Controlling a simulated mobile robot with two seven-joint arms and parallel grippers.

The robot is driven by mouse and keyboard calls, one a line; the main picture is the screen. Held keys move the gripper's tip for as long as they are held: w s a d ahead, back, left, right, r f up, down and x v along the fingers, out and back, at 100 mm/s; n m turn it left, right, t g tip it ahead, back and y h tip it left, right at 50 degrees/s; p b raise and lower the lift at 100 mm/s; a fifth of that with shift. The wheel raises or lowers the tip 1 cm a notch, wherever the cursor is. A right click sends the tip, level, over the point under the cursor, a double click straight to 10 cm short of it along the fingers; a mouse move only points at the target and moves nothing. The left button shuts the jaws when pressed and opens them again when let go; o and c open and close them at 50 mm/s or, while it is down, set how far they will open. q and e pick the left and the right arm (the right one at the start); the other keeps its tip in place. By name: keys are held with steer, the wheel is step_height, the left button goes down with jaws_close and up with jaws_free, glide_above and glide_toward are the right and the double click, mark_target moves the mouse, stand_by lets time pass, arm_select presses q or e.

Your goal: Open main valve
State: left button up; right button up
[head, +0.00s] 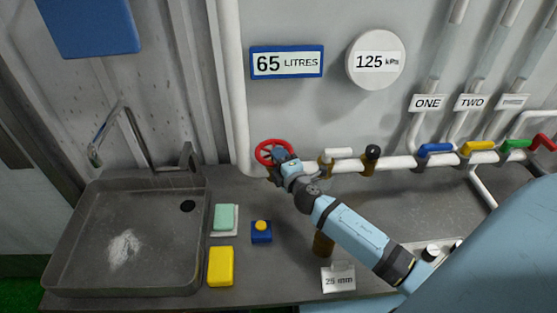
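The main valve appears to be the red round handwheel (268,151) on the white pipe at the foot of the wall, left of the other valves. My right gripper (281,163) is at the lower right part of the wheel, its arm reaching in from the lower right. The gripper covers part of the wheel. Its fingers are too small and hidden to tell whether they are open or shut, or whether they touch the rim. My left gripper is not in view.
A sink (75,235) is at the left. A green sponge (224,217), a yellow block (221,266) and a blue box with a yellow button (261,231) lie on the counter. Several coloured valve levers, including a blue one (435,148), line the pipe. A display (287,62) reads 65 litres; a gauge (375,60) reads 125 kPa.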

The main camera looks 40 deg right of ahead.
steer(key=shift+o, duration=0.4)
steer(key=shift+f, duration=0.1)
steer(key=shift+s, duration=0.1)
steer(key=shift+s+a+f, duration=0.1)
steer(key=shift+s, duration=0.2)
steer(key=s+a+b, duration=0.1)
steer(key=s+b, duration=0.2)
steer(key=s, duration=1)
steer(key=shift+a+b, duration=0.3)
steer(key=shift+a, duration=0.1)
steer(key=shift+w, duration=0.1)
